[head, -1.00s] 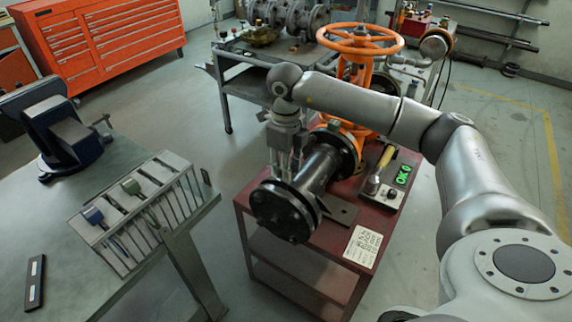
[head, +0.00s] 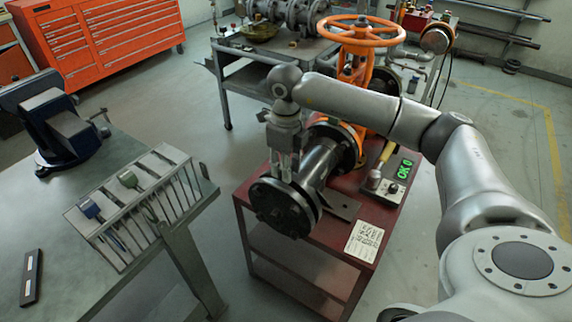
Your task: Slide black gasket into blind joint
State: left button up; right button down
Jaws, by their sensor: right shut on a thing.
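The blind joint (head: 284,207) is the dark bolted flange end of the pipe on the red cart. It faces the lower left in the head view. My right gripper (head: 284,170) points straight down at the top of this joint, with its fingertips at the flange's upper rim. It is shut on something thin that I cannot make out. The black gasket is not clearly visible; the fingers and the flange hide that spot. My left gripper is not in view.
The orange handwheel valve (head: 357,34) rises behind the joint. A slotted rack (head: 150,195) with blue and green handled tools and a vise (head: 68,135) are on the left bench.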

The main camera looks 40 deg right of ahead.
jog(key=shift+f+b, duration=0.75)
jog(key=shift+f, duration=0.3)
jog(key=c, duration=1.1)
grip_release()
jog(key=shift+r, duration=0.15)
notch_tip(320, 180, up, 12)
jog(key=shift+f, duration=0.1)
